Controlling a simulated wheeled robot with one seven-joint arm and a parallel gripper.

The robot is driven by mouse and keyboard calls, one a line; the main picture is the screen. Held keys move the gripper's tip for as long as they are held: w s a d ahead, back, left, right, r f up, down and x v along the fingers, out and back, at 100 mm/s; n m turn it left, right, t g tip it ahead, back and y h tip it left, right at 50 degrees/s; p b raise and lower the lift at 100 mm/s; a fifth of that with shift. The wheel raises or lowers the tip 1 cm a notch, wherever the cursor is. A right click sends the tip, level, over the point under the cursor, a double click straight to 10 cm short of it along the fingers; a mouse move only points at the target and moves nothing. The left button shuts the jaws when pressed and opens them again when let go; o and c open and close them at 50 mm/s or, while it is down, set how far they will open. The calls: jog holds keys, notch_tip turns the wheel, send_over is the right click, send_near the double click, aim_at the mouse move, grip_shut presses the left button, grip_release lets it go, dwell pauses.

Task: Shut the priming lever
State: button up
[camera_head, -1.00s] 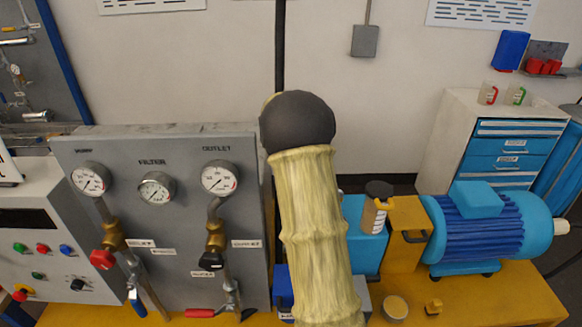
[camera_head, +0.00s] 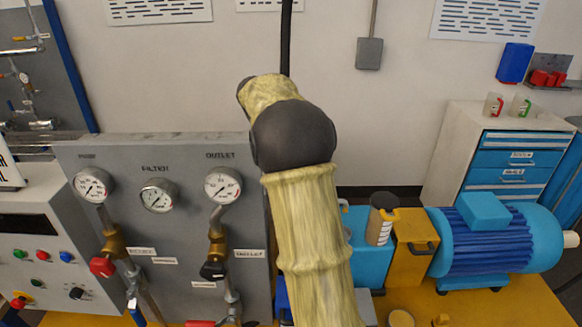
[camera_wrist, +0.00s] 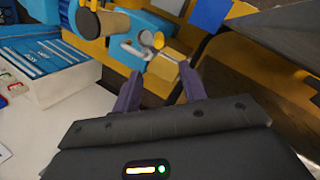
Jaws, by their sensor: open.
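In the head view, a grey panel (camera_head: 160,235) carries several valve handles below its gauges. There is a red handle (camera_head: 103,266), a black handle (camera_head: 213,270), a blue lever (camera_head: 138,313) and a red lever (camera_head: 200,323) at the bottom edge. I cannot read which one is the priming lever. My gripper is hidden in the head view behind my arm. In the wrist view my gripper (camera_wrist: 160,75) is open and empty. A grey metal fitting (camera_wrist: 137,47) shows beyond its fingertips, by the pump; I cannot tell whether it is a lever.
A blue motor (camera_head: 485,240) and a yellow coupling guard (camera_head: 410,250) stand right of the panel on a yellow bench (camera_head: 500,305). A dark-topped canister (camera_head: 381,220) stands by the pump. A control box (camera_head: 35,245) is at left, a drawer cabinet (camera_head: 515,160) at back right.

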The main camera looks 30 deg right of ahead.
jog(key=shift+d+f, duration=0.1)
jog(key=c, duration=0.5)
jog(key=s+d+f+m+y, duration=0.1)
jog(key=s+d+m+y, duration=0.1)
jog(key=m, duration=0.2)
jog(key=s+d+f+m+y+p, duration=0.1)
jog(key=s+d+m+y, duration=0.1)
jog(key=m, duration=0.1)
jog(key=s+d+f+m+y+p, duration=0.1)
jog(key=s+d+m, duration=0.1)
jog(key=m, duration=0.2)
jog(key=shift+s+d+m+t+y, duration=0.15)
jog(key=shift+d+m+t+y, duration=0.15)
jog(key=shift+d+t+y, duration=0.1)
grip_shut()
jog(key=s+d+m+t+y+p, duration=0.1)
jog(key=s+d+m+t, duration=0.1)
jog(key=m, duration=0.5)
jog(key=s+d+m+t+y+p, duration=0.1)
jog(key=s+d+m+t+y, duration=0.1)
jog(key=d+m, duration=0.4)
jog(key=s+m+t, duration=0.1)
jog(key=m+t, duration=0.1)
jog(key=shift+s+d+r+m+p, duration=0.15)
jog(key=shift+s+d+m+p, duration=0.1)
jog(key=shift+m+p, duration=0.05)
